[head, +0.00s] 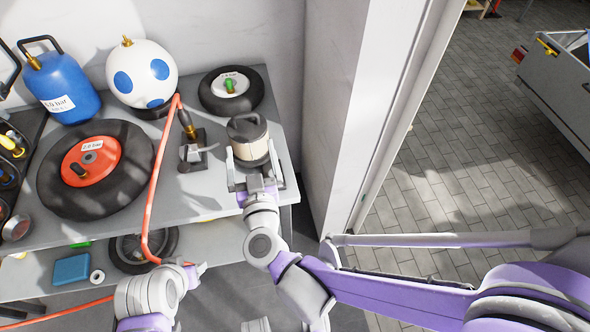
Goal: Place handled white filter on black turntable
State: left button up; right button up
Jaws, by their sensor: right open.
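The filter (249,149) is a pale, whitish cylinder with a dark top and a handle, upright at the right end of the grey workbench. My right gripper (252,166) is open at its near side, with a finger to each side of its lower part; whether they touch it I cannot tell. My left gripper (197,272) is low in front of the bench, away from the filter, and its jaw opening is not clear. I cannot pick out a black turntable with certainty; the filter's underside is hidden by my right gripper.
A black wheel with a white hub (231,90) lies behind the filter. A small black-based fixture (190,150) with an orange hose stands to its left. A red-hubbed wheel (91,163), spotted white tank (142,74) and blue tank (62,88) fill the left. A wall stands right.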

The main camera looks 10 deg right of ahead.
jog(key=s+d+f+g, duration=0.6)
jog(key=s+d, duration=0.3)
jog(key=s+d+f+g, duration=0.6)
jog(key=s+d+g, duration=0.1)
jog(key=s+d, duration=0.1)
jog(key=shift+s+d+f, duration=0.2)
jog(key=shift+s+d, duration=0.2)
jog(key=shift+s, duration=0.45)
